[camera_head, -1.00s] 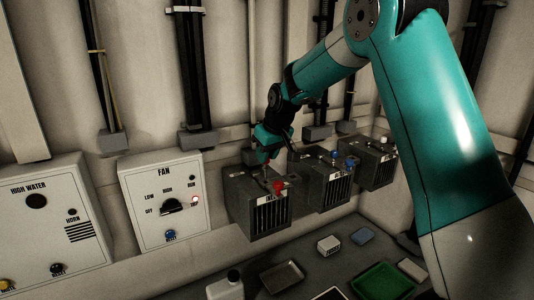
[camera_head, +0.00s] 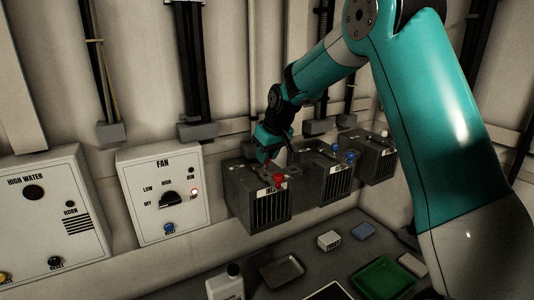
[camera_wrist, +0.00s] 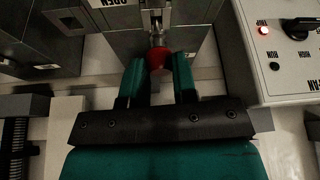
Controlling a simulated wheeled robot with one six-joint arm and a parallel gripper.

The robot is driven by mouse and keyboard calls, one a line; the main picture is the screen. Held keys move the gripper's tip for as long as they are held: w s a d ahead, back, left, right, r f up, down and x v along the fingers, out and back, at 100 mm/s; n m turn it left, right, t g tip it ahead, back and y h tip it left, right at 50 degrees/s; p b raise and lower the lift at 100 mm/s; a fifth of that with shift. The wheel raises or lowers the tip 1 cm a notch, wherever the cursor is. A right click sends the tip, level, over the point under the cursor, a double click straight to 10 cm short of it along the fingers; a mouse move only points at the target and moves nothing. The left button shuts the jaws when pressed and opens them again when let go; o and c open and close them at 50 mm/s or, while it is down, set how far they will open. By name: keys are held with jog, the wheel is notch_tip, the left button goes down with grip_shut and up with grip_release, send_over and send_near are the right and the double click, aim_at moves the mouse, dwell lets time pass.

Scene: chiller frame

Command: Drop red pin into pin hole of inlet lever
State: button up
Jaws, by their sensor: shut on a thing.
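The inlet box (camera_head: 240,195) is a dark grey housing with a front grille and a partly hidden label, mounted on the wall. A red knob (camera_head: 278,180) shows at its top front edge; I cannot tell whether it belongs to the lever or is the pin. My gripper (camera_head: 266,160) is just above the top of this box. In the wrist view the two teal fingers close around a round red head, taken as the red pin (camera_wrist: 158,60), with a silvery metal part just beyond it. The pin hole is hidden.
A second grey box (camera_head: 335,185) with blue knobs and a third (camera_head: 374,160) with a white knob stand to the right. The fan panel (camera_head: 150,225) is close on the left.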

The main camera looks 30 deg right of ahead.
jog(key=shift+f+b, duration=0.7)
jog(key=shift+f, duration=0.35)
jog(key=o, duration=1)
jog(key=shift+r, duration=0.1)
jog(key=b+v, duration=0.3)
jog(key=v, duration=1.4)
jog(key=shift+s+d+r, duration=0.1)
jog(key=shift+r, duration=0.05)
jog(key=s+a+f+n+g+y, duration=0.1)
jog(key=s+a+f+n, duration=0.1)
jog(key=s+a+f, duration=0.4)
jog(key=s+a+f+n+g+y, duration=0.1)
jog(key=s+a+f, duration=0.1)
jog(key=s+a, duration=0.7)
jog(key=s+a+f, duration=0.2)
jog(key=s, duration=0.3)
jog(key=s+a+f+n+g+y, duration=0.1)
jog(key=s+a+f, duration=0.1)
jog(key=s, duration=0.3)
jog(key=s+a+f+n+g+b, duration=0.1)
jog(key=s+a+f, duration=0.1)
jog(key=s, duration=0.3)
jog(key=shift+s+a+f+y, duration=0.1)
jog(key=shift+a+f+y, duration=0.2)
jog(key=shift+f, duration=0.1)
